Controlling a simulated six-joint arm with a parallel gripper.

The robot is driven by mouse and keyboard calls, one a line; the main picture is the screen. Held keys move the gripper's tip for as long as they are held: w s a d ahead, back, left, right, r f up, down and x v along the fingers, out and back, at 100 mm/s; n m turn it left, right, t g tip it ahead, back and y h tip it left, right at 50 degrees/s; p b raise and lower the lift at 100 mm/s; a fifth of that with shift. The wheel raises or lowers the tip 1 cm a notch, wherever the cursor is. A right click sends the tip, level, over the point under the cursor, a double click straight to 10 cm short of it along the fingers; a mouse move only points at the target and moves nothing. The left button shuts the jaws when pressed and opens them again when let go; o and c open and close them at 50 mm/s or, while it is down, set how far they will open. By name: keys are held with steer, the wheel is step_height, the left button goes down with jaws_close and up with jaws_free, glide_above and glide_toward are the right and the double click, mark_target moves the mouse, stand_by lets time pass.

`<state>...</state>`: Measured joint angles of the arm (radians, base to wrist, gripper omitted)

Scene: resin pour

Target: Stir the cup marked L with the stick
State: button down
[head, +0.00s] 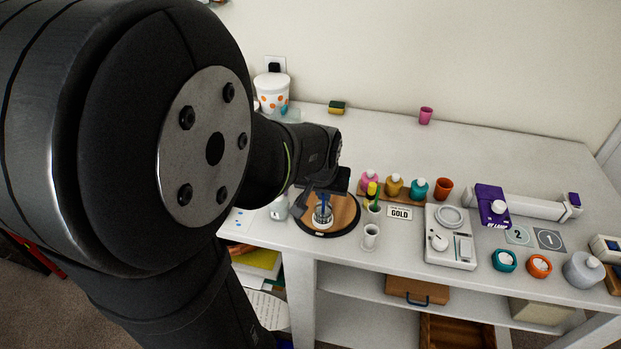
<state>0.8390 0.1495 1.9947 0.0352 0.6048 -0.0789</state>
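A small clear cup (322,215) with dark markings stands on a round wooden board with a dark rim (345,216). No letter L can be read on it at this size. A thin blue, stick-like shape (323,200) shows upright at the cup's mouth. My gripper (318,196) is dark and small, directly over this cup, partly hidden by my own arm. Its fingers blend together, so I cannot see whether they are open or shut on the blue shape. Another small white cup (370,236) stands right of the board.
A holder with yellow and green tools (373,207), a GOLD card (400,212) and pink, yellow and teal bottles (394,186) stand close to the right. A white scale (450,248) and a purple lamp (492,205) are farther right.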

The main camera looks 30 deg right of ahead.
steer(key=shift+r, duration=3)
steer(key=shift+r, duration=2.55)
steer(key=w+a+n+y, duration=0.1)
steer(key=w+a+n, duration=0.3)
steer(key=w+a, duration=0.95)
steer(key=w+a+n+y, duration=0.1)
steer(key=w+a+n, duration=0.1)
steer(key=w+a, duration=0.3)
steer(key=w+a+n+t+y, duration=0.1)
steer(key=w+a+n, duration=0.2)
steer(key=a, duration=1)
steer(key=w, duration=0.3)
steer(key=shift+a+r, duration=0.2)
